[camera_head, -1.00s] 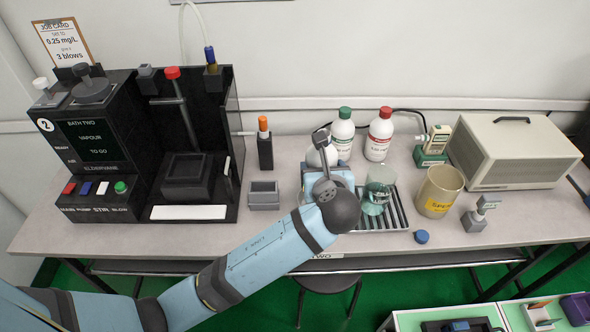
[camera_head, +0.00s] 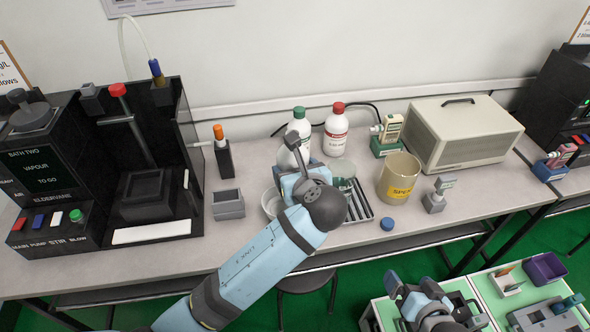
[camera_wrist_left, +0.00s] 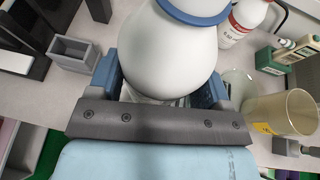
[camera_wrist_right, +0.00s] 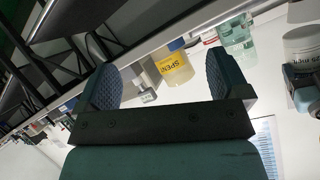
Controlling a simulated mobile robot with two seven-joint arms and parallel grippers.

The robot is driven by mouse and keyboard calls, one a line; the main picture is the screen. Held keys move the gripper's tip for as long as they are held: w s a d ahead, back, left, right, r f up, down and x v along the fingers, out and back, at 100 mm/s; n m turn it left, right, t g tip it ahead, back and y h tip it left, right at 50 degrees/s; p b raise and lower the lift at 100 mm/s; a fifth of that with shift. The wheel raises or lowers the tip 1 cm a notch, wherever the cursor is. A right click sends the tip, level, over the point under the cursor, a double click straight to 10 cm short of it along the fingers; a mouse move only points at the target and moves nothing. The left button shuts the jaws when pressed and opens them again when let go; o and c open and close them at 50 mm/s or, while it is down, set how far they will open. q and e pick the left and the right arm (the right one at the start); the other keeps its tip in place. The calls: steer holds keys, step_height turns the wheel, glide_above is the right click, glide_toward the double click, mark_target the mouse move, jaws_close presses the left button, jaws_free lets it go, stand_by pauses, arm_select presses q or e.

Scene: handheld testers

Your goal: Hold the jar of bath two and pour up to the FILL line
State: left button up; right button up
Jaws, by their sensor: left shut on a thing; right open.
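The clear glass jar (camera_head: 341,170) stands on the slatted rack (camera_head: 362,209), partly behind my left arm. It looks greenish in the right wrist view (camera_wrist_right: 237,36); its FILL line cannot be made out. My left gripper (camera_head: 292,172) is beside the jar's left, shut on a rounded white bottle (camera_wrist_left: 172,50) with a blue ring. The bottle is mostly hidden by the arm in the head view. My right gripper (camera_head: 424,287) is open and empty at the lower right, in front of the bench. Its two fingers (camera_wrist_right: 163,85) show apart in the right wrist view.
The BATH TWO machine (camera_head: 40,172) stands left, with a grey block holder (camera_head: 228,204) beside it. A SPENT beaker (camera_head: 398,180), blue cap (camera_head: 387,224) and small tester (camera_head: 437,195) are right of the rack. Green-capped (camera_head: 299,128) and red-capped (camera_head: 337,130) bottles stand behind.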

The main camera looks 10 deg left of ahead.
steer(key=w+r+m+t+y, duration=0.4)
steer(key=w+r+m, duration=0.5)
steer(key=w+r, duration=1.75)
steer(key=m+g+y, duration=0.4)
steer(key=m+g, duration=0.2)
steer(key=g, duration=0.4)
glide_toward(339, 186)
steer(key=w+f, duration=0.4)
steer(key=shift+f, duration=0.3)
steer(key=f+m, duration=0.1)
steer(key=d+f+m+g+y, duration=0.1)
steer(key=m, duration=0.1)
steer(key=shift+f+m, duration=0.15)
steer(key=shift+m, duration=0.15)
steer(key=shift+w+d+f+m+g+y, duration=0.1)
steer(key=shift+d+f+m+g+y, duration=0.25)
steer(key=shift+m, duration=0.55)
steer(key=shift+w+a+f, duration=0.1)
steer(key=shift+a+f, duration=0.1)
steer(key=shift+x, duration=4.65)
